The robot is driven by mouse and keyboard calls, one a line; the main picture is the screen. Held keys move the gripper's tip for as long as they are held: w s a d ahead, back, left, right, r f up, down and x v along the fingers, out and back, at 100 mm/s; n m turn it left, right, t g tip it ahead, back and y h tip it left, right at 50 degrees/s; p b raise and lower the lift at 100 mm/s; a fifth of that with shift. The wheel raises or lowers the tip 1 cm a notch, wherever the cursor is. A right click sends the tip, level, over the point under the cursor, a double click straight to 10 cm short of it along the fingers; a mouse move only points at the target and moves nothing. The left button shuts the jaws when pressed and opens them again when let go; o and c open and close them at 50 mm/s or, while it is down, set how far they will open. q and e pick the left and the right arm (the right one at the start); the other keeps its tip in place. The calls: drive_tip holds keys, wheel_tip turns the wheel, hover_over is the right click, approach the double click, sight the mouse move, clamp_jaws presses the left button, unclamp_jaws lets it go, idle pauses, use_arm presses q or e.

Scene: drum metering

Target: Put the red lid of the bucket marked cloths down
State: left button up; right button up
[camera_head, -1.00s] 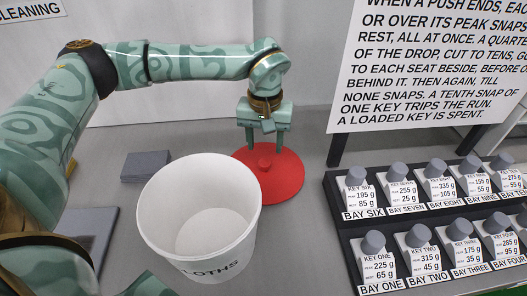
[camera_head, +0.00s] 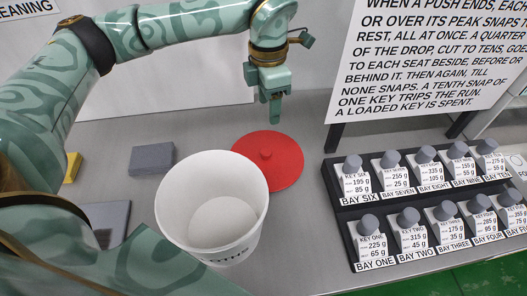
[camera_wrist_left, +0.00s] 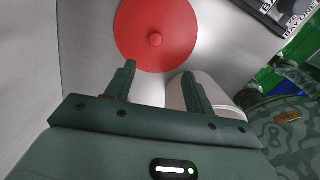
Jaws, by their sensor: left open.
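The red lid (camera_head: 284,164) lies flat on the grey table, just behind the white bucket, with its small knob up. It also shows in the left wrist view (camera_wrist_left: 176,20). The white bucket (camera_head: 232,236) stands open in front of it, with white contents inside; its marking is mostly cut off at this angle. My left gripper (camera_head: 275,97) is open and empty above and behind the lid, apart from it. Its two fingers show apart in the left wrist view (camera_wrist_left: 158,78). My right gripper does not show.
Two tiers of grey-knobbed keys (camera_head: 420,205) stand on the right, under a large text sign (camera_head: 425,50). A grey block (camera_head: 152,158), a yellow block (camera_head: 73,167) and a grey slab (camera_head: 112,222) lie on the left. The table behind the lid is clear.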

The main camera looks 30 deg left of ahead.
use_arm(q)
drive_tip(key=n, duration=0.5)
drive_tip(key=n+b, duration=0.2)
hover_over(266, 152)
wheel_tip(266, 152, down, 11)
drive_tip(key=shift+s+f, duration=0.1)
drive_tip(key=f+b, duration=0.2)
drive_tip(key=f, duration=0.3)
drive_tip(key=shift+w+f, duration=0.15)
drive_tip(key=shift+w, duration=0.05)
clamp_jaws()
